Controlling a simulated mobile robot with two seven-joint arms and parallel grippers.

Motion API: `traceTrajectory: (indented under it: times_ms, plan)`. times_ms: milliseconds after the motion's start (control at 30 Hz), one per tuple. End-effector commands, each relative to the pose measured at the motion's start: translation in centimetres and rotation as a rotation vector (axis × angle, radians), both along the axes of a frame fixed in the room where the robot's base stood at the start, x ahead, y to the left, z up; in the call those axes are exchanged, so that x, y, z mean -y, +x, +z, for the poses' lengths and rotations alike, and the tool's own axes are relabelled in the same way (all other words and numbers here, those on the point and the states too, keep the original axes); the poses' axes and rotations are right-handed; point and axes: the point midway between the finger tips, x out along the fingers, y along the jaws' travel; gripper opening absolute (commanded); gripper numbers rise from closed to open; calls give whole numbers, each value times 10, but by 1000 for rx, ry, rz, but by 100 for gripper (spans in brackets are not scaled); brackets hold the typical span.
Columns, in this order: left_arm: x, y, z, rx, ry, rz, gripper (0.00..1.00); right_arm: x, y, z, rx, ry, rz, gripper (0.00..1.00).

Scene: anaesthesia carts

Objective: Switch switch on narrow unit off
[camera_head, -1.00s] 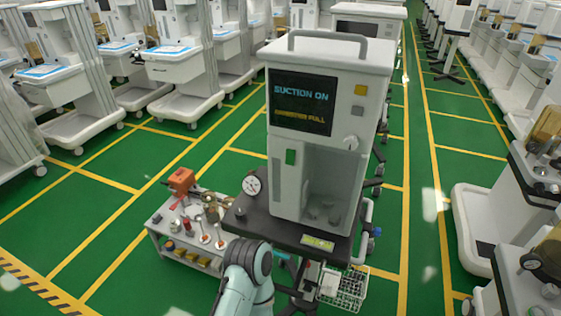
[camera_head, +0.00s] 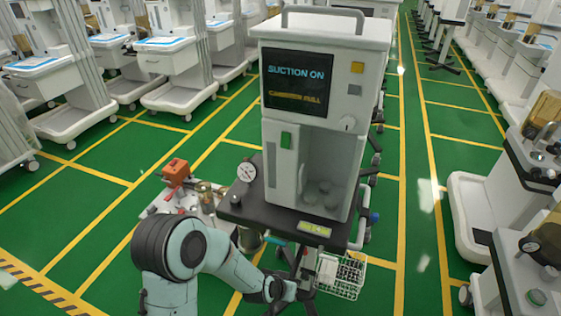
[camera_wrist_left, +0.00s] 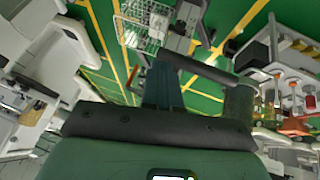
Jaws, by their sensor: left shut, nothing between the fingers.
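The narrow unit (camera_head: 322,100) is a tall white suction unit on a dark stand top. Its screen (camera_head: 294,81) reads "SUCTION ON" with a yellow line, apparently "CANISTER FULL", below. A yellow square (camera_head: 357,67), a grey square and a round knob (camera_head: 347,123) are on the right of the front. My left arm reaches in low, below the stand top. My left gripper (camera_wrist_left: 162,70) shows in the wrist view, shut and empty, well below the switch. My right gripper is out of view.
A round gauge (camera_head: 246,172) stands at the stand top's left edge. A wire basket (camera_head: 341,274) hangs below on the right. A low cart (camera_head: 160,200) with an orange device (camera_head: 176,170) is to the left. Other machines line both sides, with green floor between.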

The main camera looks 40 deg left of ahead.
Motion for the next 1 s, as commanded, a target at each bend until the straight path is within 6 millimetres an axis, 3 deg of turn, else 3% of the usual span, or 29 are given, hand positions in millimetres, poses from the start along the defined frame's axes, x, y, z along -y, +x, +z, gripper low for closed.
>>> traceTrajectory:
  times_ms: [33, 100, 200, 400, 500, 600, 700, 1000]
  plan:
    - [-17, 16, 32, 87, 42, 16, 0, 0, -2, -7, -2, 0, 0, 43]
    - [-37, 33, 78, 192, 97, 32, 0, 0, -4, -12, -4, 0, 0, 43]
    - [-61, 45, 149, 342, 181, 56, 0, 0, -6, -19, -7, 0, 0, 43]
    - [-89, 35, 282, 599, 340, 96, 0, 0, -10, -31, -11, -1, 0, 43]
    - [-93, 22, 329, 687, 397, 109, 0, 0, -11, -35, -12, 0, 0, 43]
    - [-94, 11, 359, 744, 437, 118, 0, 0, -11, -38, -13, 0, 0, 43]
    - [-95, 5, 374, 772, 456, 124, 0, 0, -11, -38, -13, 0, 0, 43]
    - [-95, 3, 378, 778, 461, 125, 0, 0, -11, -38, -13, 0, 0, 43]
